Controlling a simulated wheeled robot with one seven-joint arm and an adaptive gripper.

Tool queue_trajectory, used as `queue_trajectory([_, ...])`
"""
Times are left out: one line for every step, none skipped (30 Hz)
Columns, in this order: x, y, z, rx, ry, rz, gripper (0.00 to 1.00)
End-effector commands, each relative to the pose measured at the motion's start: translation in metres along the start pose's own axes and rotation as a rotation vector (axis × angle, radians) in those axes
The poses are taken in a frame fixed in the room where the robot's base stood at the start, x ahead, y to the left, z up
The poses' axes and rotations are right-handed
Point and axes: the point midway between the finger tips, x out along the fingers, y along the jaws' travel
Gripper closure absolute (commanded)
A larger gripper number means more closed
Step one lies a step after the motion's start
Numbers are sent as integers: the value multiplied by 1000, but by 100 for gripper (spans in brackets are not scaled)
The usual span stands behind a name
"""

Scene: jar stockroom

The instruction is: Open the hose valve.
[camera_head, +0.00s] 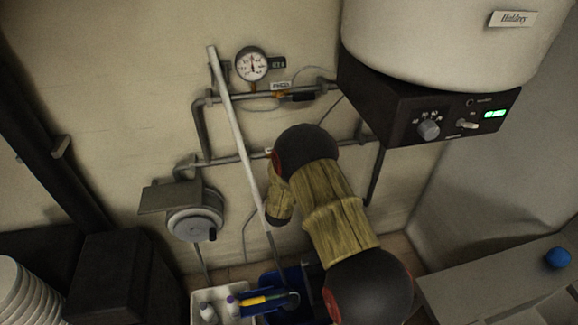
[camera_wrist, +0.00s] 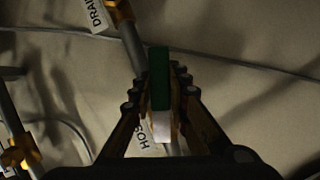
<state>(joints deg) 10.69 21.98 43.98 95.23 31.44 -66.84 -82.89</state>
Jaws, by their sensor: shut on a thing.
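In the wrist view my gripper (camera_wrist: 159,76) is shut on a green handle (camera_wrist: 158,90) with a white lower end. One finger lies on each side of it. A partly hidden white label (camera_wrist: 142,142) beginning "HOS" sits on the wall behind, just below the handle. A grey pipe (camera_wrist: 130,42) runs down behind the handle; the valve body is hidden. In the head view my arm covers the gripper and the handle, so the handle's turn cannot be told there.
A "DRAIN" label (camera_wrist: 98,14) and brass fittings (camera_wrist: 20,152) lie nearby. A white pole (camera_head: 236,130) leans across the pipes, close left of my arm. A gauge (camera_head: 252,64), a large tank (camera_head: 440,45) and its control box (camera_head: 400,115) are above. A white tray (camera_head: 222,294) stands below.

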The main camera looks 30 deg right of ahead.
Motion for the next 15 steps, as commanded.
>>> queue_trajectory([0, 2, -1, -35, 2, 13, 100])
queue_trajectory([0, 3, -1, -57, 2, 22, 100])
queue_trajectory([0, 5, -1, -86, 2, 34, 100])
queue_trajectory([-1, 6, -1, -105, 2, 42, 100])
queue_trajectory([-1, 7, -1, -125, 2, 50, 100])
queue_trajectory([-1, 8, -2, -149, 2, 60, 100])
queue_trajectory([-1, 9, -2, -165, 2, 67, 100])
queue_trajectory([-1, 10, -2, -182, 2, 73, 100])
queue_trajectory([-1, 12, -2, -201, 3, 82, 100])
queue_trajectory([-1, 12, -2, -215, 3, 87, 100])
queue_trajectory([-1, 13, -2, -227, 3, 92, 100])
queue_trajectory([-1, 14, -3, -243, 3, 98, 100])
queue_trajectory([-1, 14, -3, -253, 3, 103, 100])
queue_trajectory([-1, 15, -3, -262, 3, 107, 100])
queue_trajectory([-1, 16, -3, -273, 3, 111, 100])
